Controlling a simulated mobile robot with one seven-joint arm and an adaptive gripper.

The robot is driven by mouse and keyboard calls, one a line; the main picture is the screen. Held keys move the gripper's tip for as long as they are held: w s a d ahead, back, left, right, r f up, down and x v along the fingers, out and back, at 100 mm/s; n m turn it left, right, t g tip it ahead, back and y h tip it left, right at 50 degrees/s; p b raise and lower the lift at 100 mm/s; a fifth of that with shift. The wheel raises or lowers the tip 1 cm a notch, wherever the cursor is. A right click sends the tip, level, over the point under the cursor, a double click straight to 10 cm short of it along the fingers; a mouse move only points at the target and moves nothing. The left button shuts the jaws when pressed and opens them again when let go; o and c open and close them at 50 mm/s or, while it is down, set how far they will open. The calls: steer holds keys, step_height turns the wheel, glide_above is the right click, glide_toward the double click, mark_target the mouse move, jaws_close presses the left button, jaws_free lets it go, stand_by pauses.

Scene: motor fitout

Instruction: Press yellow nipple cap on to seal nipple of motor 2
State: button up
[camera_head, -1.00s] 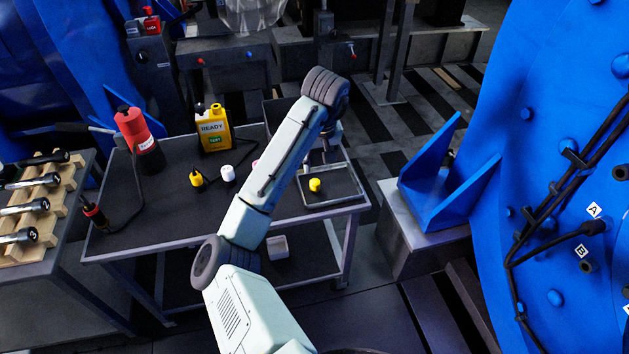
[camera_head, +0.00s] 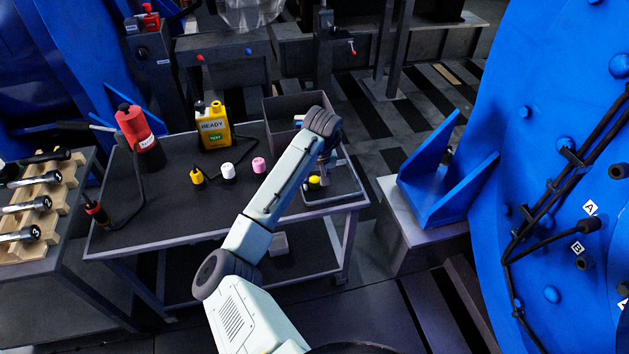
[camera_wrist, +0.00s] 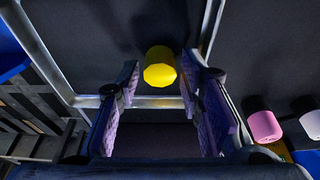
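A small yellow cap (camera_head: 314,182) sits in the shallow framed tray (camera_head: 333,201) at the right end of the dark table. In the wrist view the yellow cap (camera_wrist: 160,68) shows ahead of and between my fingertips. My gripper (camera_wrist: 163,82) is open, with nothing between its pads. In the head view my gripper (camera_head: 325,168) is low over the tray and partly hidden by my wrist. A large blue motor (camera_head: 530,200) stands at the right, with labels A and B beside dark fittings (camera_head: 586,263). I cannot tell whether it is motor 2.
On the table (camera_head: 180,222) stand a pink cap (camera_head: 259,165), a white cap (camera_head: 228,171), a yellow-and-black piece (camera_head: 197,177), a yellow READY tester (camera_head: 214,128) and a red bottle (camera_head: 139,135). A grey bin (camera_head: 285,108) stands behind the tray. A blue bracket (camera_head: 445,180) stands right of the table.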

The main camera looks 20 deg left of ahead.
steer(key=shift+c, duration=0.3)
steer(key=c, duration=0.5)
steer(key=shift+r, duration=0.1)
